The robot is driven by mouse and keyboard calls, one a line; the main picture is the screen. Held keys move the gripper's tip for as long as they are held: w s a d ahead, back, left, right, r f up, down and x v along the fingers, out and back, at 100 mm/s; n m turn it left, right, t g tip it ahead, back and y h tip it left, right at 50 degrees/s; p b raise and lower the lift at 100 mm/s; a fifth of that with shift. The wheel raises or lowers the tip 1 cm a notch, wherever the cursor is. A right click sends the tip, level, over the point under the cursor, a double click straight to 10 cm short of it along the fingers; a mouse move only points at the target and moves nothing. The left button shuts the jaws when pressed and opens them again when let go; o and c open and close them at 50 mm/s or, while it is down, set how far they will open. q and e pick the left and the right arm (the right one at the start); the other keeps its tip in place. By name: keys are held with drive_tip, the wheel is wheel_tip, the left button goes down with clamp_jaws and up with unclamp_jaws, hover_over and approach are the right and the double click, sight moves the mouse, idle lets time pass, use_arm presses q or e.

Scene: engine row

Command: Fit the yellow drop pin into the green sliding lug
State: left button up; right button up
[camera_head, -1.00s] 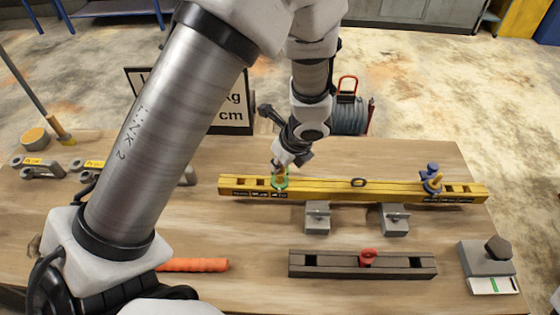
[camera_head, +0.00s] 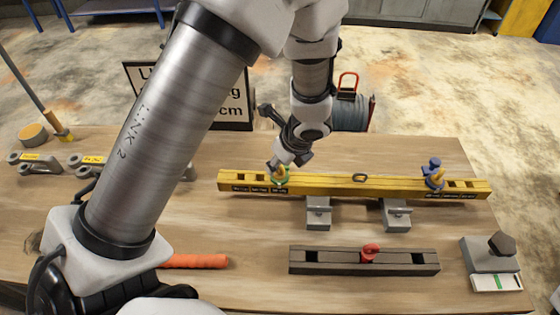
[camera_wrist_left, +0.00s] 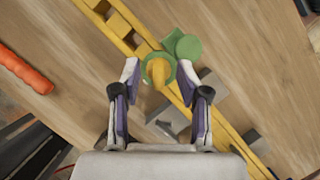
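A yellow beam (camera_head: 330,186) lies across the table. The green sliding lug (camera_head: 282,182) is on its left part, and its green ring shows in the left wrist view (camera_wrist_left: 186,47). The yellow drop pin (camera_wrist_left: 158,72) appears within the green ring, seen nearly end-on; how deep it sits I cannot tell. My left gripper (camera_head: 281,164) is just above the lug. In the left wrist view its fingers (camera_wrist_left: 159,78) are apart on either side of the pin, with gaps between. My right gripper is not in view.
A blue lug with a yellow piece (camera_head: 433,176) stands on the beam's right part. Grey blocks (camera_head: 318,213) sit at its front edge. A dark slotted bar (camera_head: 330,262) with a red knob, an orange rod (camera_head: 197,261) and a grey block with a dark knob (camera_head: 490,256) lie nearer.

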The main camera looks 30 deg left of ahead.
use_arm(q)
drive_tip(key=w+v, duration=0.1)
drive_tip(key=v, duration=1.1)
drive_tip(key=shift+s, duration=0.45)
